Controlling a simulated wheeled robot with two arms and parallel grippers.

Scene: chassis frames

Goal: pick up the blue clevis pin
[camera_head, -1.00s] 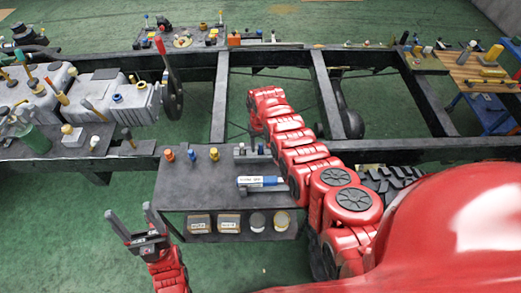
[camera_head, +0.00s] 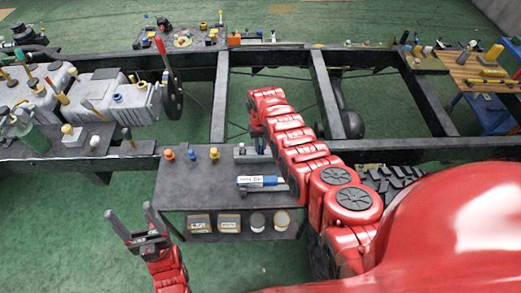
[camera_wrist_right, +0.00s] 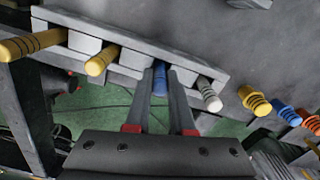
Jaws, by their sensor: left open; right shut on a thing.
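The blue clevis pin (camera_wrist_right: 160,78) shows in the right wrist view between the two fingers of my right gripper (camera_wrist_right: 160,110), which is shut on it. The pin is in line with a row of pins along a grey holder (camera_wrist_right: 125,72). I cannot tell whether its lower end is still in the holder. In the head view my right gripper (camera_head: 261,146) is small and partly hidden by my arm, beside the back edge of the dark table (camera_head: 185,185). My left gripper (camera_head: 143,228) is open and empty, left of that table.
Yellow pins (camera_wrist_right: 103,60) and a white pin (camera_wrist_right: 208,93) flank the blue one closely. Orange, blue and yellow pieces (camera_head: 191,154) stand on the dark table near a blue-and-white tube (camera_head: 260,182). The black chassis frame (camera_head: 200,60) runs behind. Green floor lies open at left.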

